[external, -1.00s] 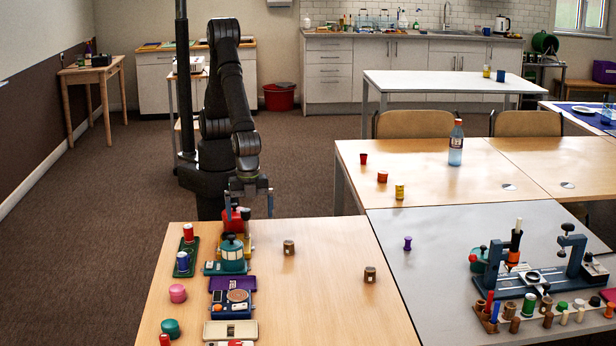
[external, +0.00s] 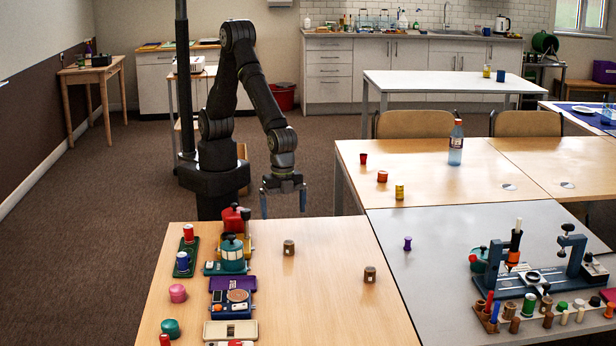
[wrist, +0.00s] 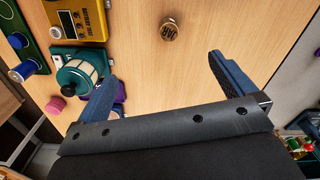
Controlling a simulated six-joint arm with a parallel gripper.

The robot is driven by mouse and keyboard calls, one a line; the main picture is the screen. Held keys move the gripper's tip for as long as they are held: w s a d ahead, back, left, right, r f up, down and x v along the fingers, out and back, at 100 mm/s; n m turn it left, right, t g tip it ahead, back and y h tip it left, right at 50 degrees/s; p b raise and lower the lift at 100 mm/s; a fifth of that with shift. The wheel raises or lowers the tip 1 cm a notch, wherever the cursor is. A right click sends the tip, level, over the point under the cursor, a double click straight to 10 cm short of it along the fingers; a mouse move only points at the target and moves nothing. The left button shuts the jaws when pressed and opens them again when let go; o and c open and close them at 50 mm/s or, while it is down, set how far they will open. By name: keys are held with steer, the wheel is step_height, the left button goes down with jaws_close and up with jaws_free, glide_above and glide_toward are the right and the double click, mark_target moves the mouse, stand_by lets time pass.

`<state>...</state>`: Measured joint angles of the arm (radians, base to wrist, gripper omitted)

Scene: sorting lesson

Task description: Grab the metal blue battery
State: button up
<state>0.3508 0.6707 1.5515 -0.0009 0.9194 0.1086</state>
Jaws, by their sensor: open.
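A small blue cylinder with a pale top (external: 182,262), which looks like the blue battery, stands on a green tray (external: 194,262) at the left of the near wooden table. It also shows at the left edge of the wrist view (wrist: 22,71). My gripper (external: 283,204) is open and empty, raised near the table's far edge, right of and beyond the blue cylinder. In the wrist view its two blue fingers (wrist: 162,68) are wide apart with bare wood between them. A brown cylinder (wrist: 169,30) lies ahead of them, apart from both.
A red cylinder (external: 188,233) stands at the tray's far end. A teal pot (external: 232,254) and a purple case (external: 232,284) are right of the tray. Pink (external: 178,293) and teal (external: 171,328) round pieces stand nearer. Brown cylinders (external: 289,247) (external: 369,274) stand on otherwise clear wood.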

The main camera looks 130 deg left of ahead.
mark_target(181, 254)
steer(key=shift+c, duration=0.4)
steer(key=c, duration=0.9)
steer(key=shift+d, duration=0.1)
steer(key=s+d+r+m, duration=0.1)
steer(key=s+d, duration=0.1)
steer(key=d, duration=0.3)
steer(key=s+d+r+m, duration=0.1)
steer(key=s+d+m, duration=0.1)
steer(key=d, duration=0.3)
steer(key=s+d+r+m, duration=0.1)
steer(key=s+d+m, duration=0.1)
steer(key=d, duration=0.4)
steer(key=shift+s+r, duration=0.1)
steer(key=shift+s, duration=0.25)
steer(key=s+d+m, duration=0.1)
steer(key=s+d, duration=0.2)
steer(key=s+d+r+m, duration=0.1)
steer(key=s+d, duration=0.2)
steer(key=d, duration=0.1)
steer(key=s+d+r+m, duration=0.1)
steer(key=s+d+m, duration=0.1)
steer(key=s+d, duration=0.1)
steer(key=shift+s+d+r, duration=0.1)
steer(key=shift+d, duration=0.4)
step_height(181, 254, down, 17)
steer(key=shift+d+r, duration=0.1)
steer(key=shift+d, duration=0.05)
steer(key=shift+c, duration=0.3)
